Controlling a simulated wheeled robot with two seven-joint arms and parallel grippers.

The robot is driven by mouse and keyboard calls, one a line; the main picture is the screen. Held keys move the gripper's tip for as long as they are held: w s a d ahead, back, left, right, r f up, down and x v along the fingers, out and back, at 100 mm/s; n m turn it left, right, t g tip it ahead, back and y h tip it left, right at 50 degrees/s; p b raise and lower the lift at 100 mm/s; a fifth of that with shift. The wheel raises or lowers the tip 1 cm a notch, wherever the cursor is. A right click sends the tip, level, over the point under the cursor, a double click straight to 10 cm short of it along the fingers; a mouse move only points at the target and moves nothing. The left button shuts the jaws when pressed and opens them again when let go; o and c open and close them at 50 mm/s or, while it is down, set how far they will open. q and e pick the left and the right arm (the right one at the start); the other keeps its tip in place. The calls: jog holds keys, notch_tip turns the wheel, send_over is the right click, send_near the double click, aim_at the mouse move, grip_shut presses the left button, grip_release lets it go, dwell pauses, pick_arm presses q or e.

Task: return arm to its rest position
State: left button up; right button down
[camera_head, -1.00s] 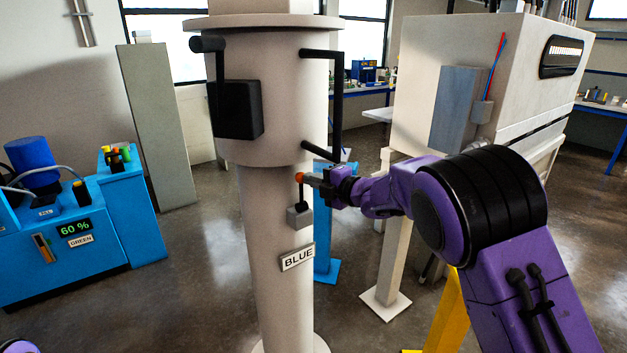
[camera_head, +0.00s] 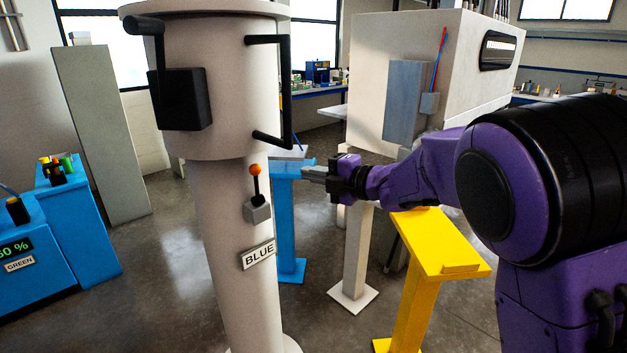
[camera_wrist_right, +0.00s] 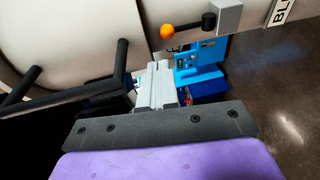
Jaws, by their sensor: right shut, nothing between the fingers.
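My right gripper (camera_head: 306,174) is shut and empty, in the air right of the white column (camera_head: 218,220). It points left, with a gap between its tips and an orange-knobbed lever (camera_head: 256,171). The lever stands upright on a small grey box on the column, above a BLUE label (camera_head: 258,254). In the right wrist view the closed fingers (camera_wrist_right: 155,85) show at the middle, with the orange knob (camera_wrist_right: 167,31) beyond and above them. My purple right arm comes in from the right. My left gripper is not in view.
A black handle (camera_head: 288,90) juts from the column's upper drum, above the gripper. A blue stand (camera_head: 286,220) is behind the gripper, and a yellow stand (camera_head: 432,245) is below the arm. A large white cabinet (camera_head: 400,60) stands behind. A blue machine (camera_head: 75,225) is at left.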

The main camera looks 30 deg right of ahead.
jog(key=shift+s+r, duration=0.1)
jog(key=shift+s, duration=0.05)
dwell(0.4)
